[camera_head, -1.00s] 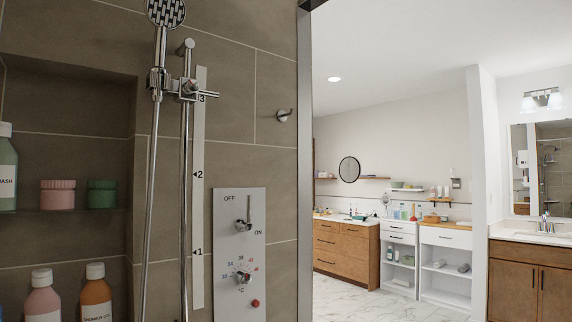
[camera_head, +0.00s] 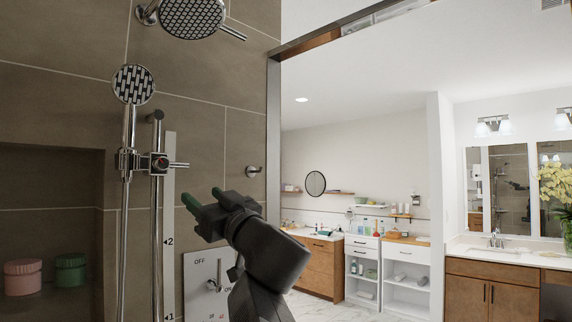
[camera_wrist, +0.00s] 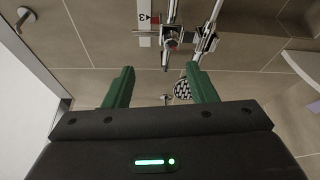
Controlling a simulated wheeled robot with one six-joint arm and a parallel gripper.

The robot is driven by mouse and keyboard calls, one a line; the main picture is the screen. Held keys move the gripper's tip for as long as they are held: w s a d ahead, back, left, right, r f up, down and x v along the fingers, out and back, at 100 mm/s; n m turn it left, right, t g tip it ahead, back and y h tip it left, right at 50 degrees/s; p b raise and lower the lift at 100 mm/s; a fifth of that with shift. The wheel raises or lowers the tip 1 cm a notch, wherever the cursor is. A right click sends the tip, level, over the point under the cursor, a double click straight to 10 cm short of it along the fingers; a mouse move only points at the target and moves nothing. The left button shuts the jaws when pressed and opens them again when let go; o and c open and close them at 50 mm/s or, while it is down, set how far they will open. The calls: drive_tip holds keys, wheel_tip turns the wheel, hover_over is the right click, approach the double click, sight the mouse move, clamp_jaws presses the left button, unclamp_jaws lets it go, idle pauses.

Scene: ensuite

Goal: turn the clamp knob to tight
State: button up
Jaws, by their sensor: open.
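The chrome clamp (camera_head: 131,161) sits on the vertical shower rail (camera_head: 154,220) and holds the hand shower (camera_head: 133,84). Its knob (camera_head: 159,163) faces out, with a short bar pointing right. The clamp also shows in the wrist view (camera_wrist: 205,41), ahead of the fingers, near the mark 3 on the scale strip (camera_wrist: 145,40). My gripper (camera_head: 202,198) is open and empty, its green fingertips below and to the right of the knob in the head view. In the wrist view the two fingers (camera_wrist: 160,70) stand apart with nothing between them. The knob's exact turn is hard to tell.
A control panel (camera_head: 200,285) with a lever is on the wall below, partly behind my arm. A wall hook (camera_head: 254,171) and the shower frame edge (camera_head: 273,130) are to the right. A niche with pink (camera_head: 23,276) and green jars (camera_head: 70,270) is at the left.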

sight(164, 166)
drive_tip(key=shift+n+g+y, duration=0.5)
drive_tip(key=shift+n+g, duration=0.1)
drive_tip(key=x, duration=0.4)
drive_tip(key=p+x, duration=0.1)
drive_tip(key=x, duration=0.4)
drive_tip(key=s+p+x, duration=0.1)
drive_tip(key=x, duration=0.4)
drive_tip(key=shift+a+r, duration=0.45)
drive_tip(key=shift+c, duration=0.2)
drive_tip(key=c, duration=0.9)
